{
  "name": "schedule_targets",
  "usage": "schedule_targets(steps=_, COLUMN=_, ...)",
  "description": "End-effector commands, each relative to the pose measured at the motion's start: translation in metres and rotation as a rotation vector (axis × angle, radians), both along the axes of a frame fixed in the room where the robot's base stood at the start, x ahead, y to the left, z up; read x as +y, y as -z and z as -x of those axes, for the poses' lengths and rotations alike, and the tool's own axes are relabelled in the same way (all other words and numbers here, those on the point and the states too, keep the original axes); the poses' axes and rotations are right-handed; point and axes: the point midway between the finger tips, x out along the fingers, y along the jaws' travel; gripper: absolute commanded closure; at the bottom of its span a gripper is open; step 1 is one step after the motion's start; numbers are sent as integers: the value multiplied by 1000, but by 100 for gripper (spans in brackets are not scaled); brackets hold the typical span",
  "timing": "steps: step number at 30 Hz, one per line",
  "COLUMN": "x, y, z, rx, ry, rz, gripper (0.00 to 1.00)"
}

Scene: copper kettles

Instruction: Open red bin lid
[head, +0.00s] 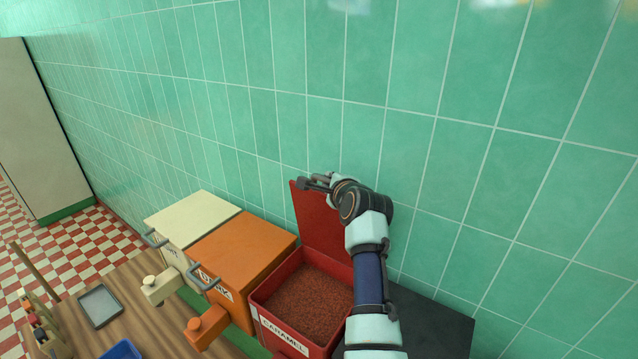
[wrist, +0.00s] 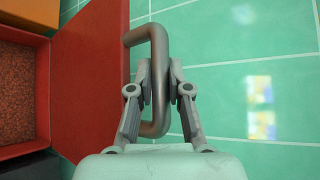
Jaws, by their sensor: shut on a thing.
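The red bin (head: 290,300), labelled CARAMEL, stands with its top open and brown-red granules (head: 312,300) inside. Its red lid (head: 320,222) stands upright at the back of the bin, close to the tiled wall. My gripper (head: 312,183) is at the lid's upper edge. In the wrist view, the gripper (wrist: 160,82) is shut on the lid's grey bar handle (wrist: 158,45), with one finger on each side. The lid (wrist: 92,75) fills the left middle of that view, and the bin's inside shows at far left.
An orange bin (head: 240,255) and a cream bin (head: 190,218), both with closed lids and grey handles, stand to the left. A dark surface (head: 435,325) lies to the right. A wooden counter with a grey tray (head: 100,306) and a blue tray (head: 121,350) is at lower left.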

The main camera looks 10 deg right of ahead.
Motion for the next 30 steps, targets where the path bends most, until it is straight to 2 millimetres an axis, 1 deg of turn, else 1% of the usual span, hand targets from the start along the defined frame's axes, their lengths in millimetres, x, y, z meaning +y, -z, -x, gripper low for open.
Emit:
schedule_targets(steps=1, x=-2, y=-5, z=-1, rx=3, ry=0, rz=-6, gripper=100)
schedule_targets(steps=2, x=-3, y=-6, z=-1, rx=6, ry=0, rz=-10, gripper=100)
schedule_targets(steps=17, x=-5, y=-3, z=-2, rx=21, ry=-2, rz=-27, gripper=100)
schedule_targets(steps=18, x=-4, y=-3, z=-2, rx=21, ry=-2, rz=-27, gripper=81)
schedule_targets(steps=22, x=-5, y=-3, z=-2, rx=21, ry=-2, rz=-27, gripper=59)
schedule_targets(steps=23, x=-5, y=-3, z=-2, rx=22, ry=-2, rz=-26, gripper=57)
schedule_targets(steps=30, x=-5, y=-2, z=-1, rx=23, ry=-2, rz=-26, gripper=57)
